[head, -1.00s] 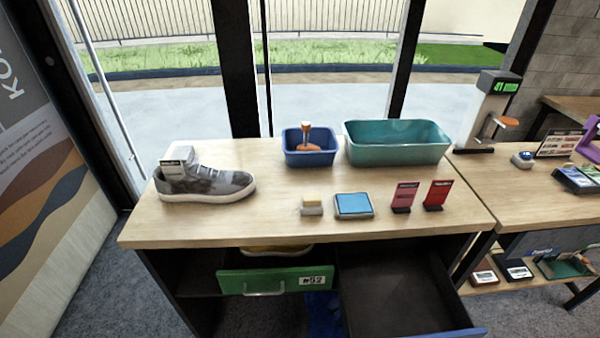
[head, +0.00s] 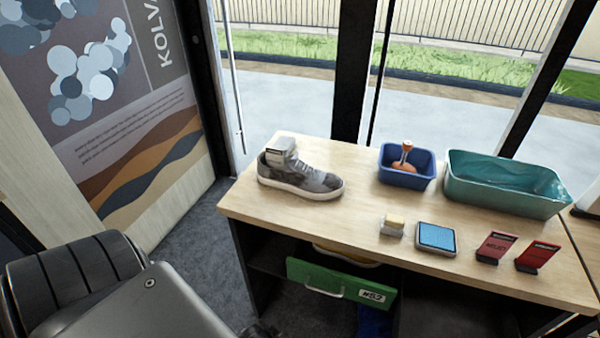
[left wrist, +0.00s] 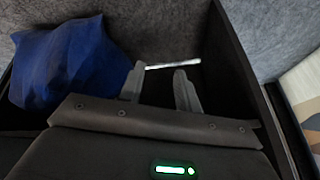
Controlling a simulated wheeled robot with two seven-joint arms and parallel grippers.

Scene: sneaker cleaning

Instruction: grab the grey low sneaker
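The grey low sneaker (head: 300,176) stands upright on the left end of the wooden table (head: 330,222), its toe pointing right. It has a white sole and a small tag at its collar. My left arm shows at the lower left of the head view, below and left of the table. In the left wrist view, my left gripper (left wrist: 159,88) has its two fingers apart with nothing between them. The sneaker is not in that view. My right gripper is in neither view.
Below is a green drawer (head: 325,278). A blue bag (left wrist: 60,62) lies near my left gripper.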

